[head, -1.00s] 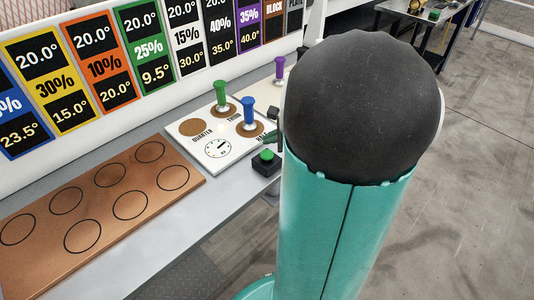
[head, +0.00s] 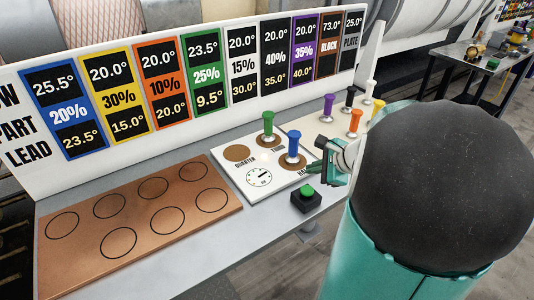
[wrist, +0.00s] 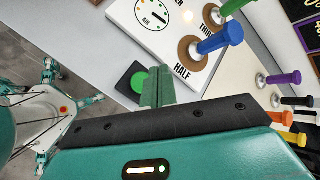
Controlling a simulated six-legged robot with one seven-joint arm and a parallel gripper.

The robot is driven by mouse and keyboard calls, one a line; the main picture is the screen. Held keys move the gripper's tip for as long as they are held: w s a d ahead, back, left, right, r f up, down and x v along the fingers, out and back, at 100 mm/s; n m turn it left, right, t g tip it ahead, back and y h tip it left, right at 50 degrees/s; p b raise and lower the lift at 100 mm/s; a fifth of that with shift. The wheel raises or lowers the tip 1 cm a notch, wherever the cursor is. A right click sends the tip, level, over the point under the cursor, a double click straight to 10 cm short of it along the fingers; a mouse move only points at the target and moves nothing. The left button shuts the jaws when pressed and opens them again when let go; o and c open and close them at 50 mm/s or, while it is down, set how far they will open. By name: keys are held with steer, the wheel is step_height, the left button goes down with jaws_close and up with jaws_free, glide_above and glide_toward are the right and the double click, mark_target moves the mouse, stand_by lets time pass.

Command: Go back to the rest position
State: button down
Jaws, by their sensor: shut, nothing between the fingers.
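My gripper (head: 314,169) is beside the white dial board in the head view, near the blue spool and the green button. Its fingers are together with nothing between them. In the wrist view the green fingers (wrist: 157,86) point toward the board, with the green button just left of them. My teal arm with its dark rounded joint fills the right of the head view and hides part of the bench.
A white board (head: 252,178) with a dial holds a green spool (head: 268,123) and a blue spool (head: 293,144). A button box (head: 306,200) stands in front. Purple, black, white, orange and yellow spools stand behind. A copper board (head: 140,215) with empty circles lies left.

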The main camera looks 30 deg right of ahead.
steer(key=s+a+r+n+g, duration=0.1)
steer(key=s+a+r+n, duration=0.1)
steer(key=a+n, duration=0.6)
steer(key=s+a+r+n+g+h, duration=0.1)
steer(key=s+a+r+n, duration=0.2)
steer(key=a+n, duration=0.5)
steer(key=s+a+r+n+g+h, duration=0.1)
steer(key=s+a+r+n, duration=0.2)
steer(key=a+n, duration=0.5)
steer(key=s+a, duration=0.1)
steer(key=a, duration=0.2)
steer(key=shift+s+a, duration=0.2)
steer(key=shift+s, duration=0.05)
